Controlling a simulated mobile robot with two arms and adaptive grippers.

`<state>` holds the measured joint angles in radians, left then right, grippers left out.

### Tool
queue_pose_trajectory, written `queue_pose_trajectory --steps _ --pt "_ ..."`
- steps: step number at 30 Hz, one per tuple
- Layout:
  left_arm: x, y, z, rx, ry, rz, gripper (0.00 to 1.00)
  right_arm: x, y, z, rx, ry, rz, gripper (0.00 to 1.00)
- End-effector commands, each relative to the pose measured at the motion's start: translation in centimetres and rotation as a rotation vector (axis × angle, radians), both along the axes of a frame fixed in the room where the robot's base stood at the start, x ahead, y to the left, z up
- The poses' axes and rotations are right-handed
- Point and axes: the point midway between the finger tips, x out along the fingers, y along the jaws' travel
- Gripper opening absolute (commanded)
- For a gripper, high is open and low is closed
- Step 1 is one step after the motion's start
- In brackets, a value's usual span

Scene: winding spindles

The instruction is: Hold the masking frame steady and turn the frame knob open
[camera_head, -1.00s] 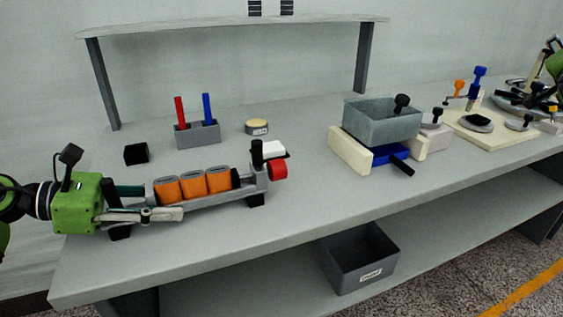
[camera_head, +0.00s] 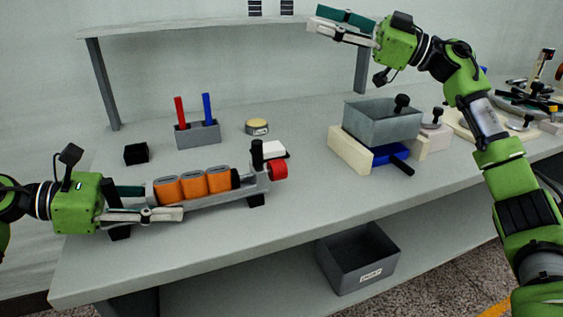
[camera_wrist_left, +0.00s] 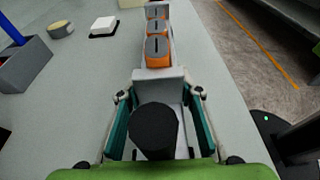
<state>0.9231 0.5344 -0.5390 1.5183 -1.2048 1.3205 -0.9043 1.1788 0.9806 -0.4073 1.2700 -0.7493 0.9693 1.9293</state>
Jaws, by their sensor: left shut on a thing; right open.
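The masking frame is a long grey rail (camera_head: 240,196) at the front left of the table, with several orange blocks (camera_head: 193,186) in a row along it. A red knob (camera_head: 278,169) is at its right end, beside a black upright post (camera_head: 257,153). My left gripper (camera_head: 152,203) is shut on the frame's left end; in the left wrist view its fingers (camera_wrist_left: 158,118) lie either side of a black round post (camera_wrist_left: 154,130). My right gripper (camera_head: 342,24) is open and empty, raised in front of the shelf, well above and right of the knob.
A grey holder (camera_head: 199,133) with a red and a blue stick stands behind the frame. A black cube (camera_head: 136,153), a round tin (camera_head: 257,127) and a white block (camera_head: 273,149) are nearby. A grey bin (camera_head: 382,122) on cream blocks stands right.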

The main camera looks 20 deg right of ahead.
Motion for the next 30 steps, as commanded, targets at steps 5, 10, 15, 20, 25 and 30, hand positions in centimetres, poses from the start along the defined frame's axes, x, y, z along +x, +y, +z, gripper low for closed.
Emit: queue_pose_trajectory --steps 5,10,15,20,25,30 --pt "0.1 0.0 -0.1 0.001 0.0 0.003 0.21 -2.3 8.3 -4.3 -0.33 0.113 0.206 0.45" --pt "0.1 0.0 -0.1 0.0 0.0 0.003 0.21 -5.0 11.7 -9.1 -0.676 0.265 0.321 0.45" --pt "0.1 0.0 -0.1 0.0 0.0 0.003 0.21 -7.4 11.1 -12.3 -0.989 0.435 0.344 0.45" --pt "0.1 0.0 0.0 0.0 0.0 0.004 0.21 -9.0 9.3 -13.3 -1.179 0.56 0.317 0.45" --pt "0.1 0.0 0.0 -0.001 0.0 0.004 0.21 -9.7 8.3 -13.8 -1.261 0.621 0.295 0.45" --pt "0.1 0.0 0.0 -0.001 0.0 0.004 0.21 -9.6 8.8 -15.7 -1.269 0.63 0.294 0.45"
